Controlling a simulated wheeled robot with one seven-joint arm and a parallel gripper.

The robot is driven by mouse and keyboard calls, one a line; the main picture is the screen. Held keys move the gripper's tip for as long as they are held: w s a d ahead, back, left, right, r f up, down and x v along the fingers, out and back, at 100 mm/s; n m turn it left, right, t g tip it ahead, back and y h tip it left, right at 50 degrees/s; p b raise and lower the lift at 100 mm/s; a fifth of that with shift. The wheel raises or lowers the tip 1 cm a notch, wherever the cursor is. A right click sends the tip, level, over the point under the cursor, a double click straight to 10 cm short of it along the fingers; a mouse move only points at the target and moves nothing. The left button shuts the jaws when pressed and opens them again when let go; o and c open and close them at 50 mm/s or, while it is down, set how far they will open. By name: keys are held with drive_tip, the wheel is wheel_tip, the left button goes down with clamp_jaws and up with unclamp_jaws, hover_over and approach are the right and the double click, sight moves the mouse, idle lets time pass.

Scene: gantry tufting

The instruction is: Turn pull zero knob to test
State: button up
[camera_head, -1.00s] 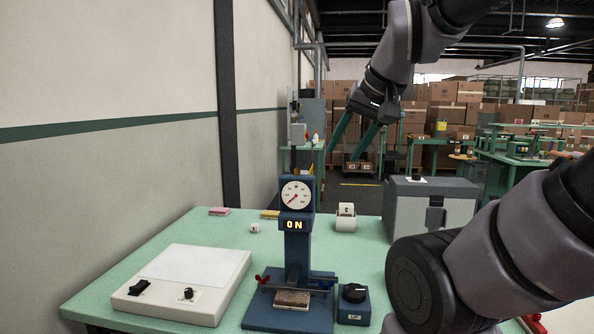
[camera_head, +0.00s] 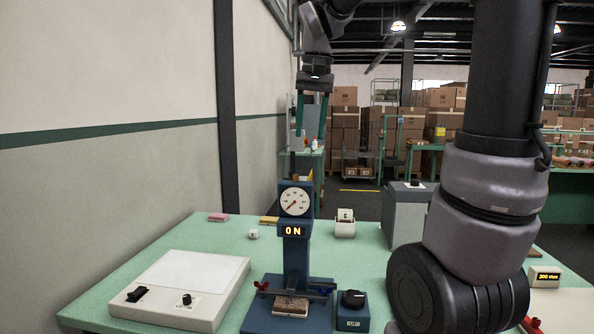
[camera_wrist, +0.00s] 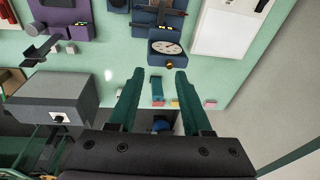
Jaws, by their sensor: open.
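The blue pull tester (camera_head: 298,248) stands on the green table, with a round white dial (camera_head: 295,201), red needle and a lit display reading 0 N. A black knob (camera_head: 353,298) sits on a blue box beside the tester. No label naming the pull zero knob is readable. My gripper (camera_head: 311,148) is open and empty, pointing down above the tester's head.
A white panel box (camera_head: 180,288) with a switch and small knob is at the left. A grey box (camera_head: 403,225), a white roll (camera_head: 345,224) and pink and yellow blocks (camera_head: 218,217) are farther back. My forearm covers the right side. A wall runs along the left.

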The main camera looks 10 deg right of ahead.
drive_tip(key=g, duration=0.2)
hover_over(296, 175)
drive_tip(key=f, duration=0.1)
drive_tip(key=shift+m+h, duration=0.3)
drive_tip(key=f, duration=1)
drive_tip(key=shift+w+f, duration=0.2)
drive_tip(key=shift+f, duration=0.1)
clamp_jaws()
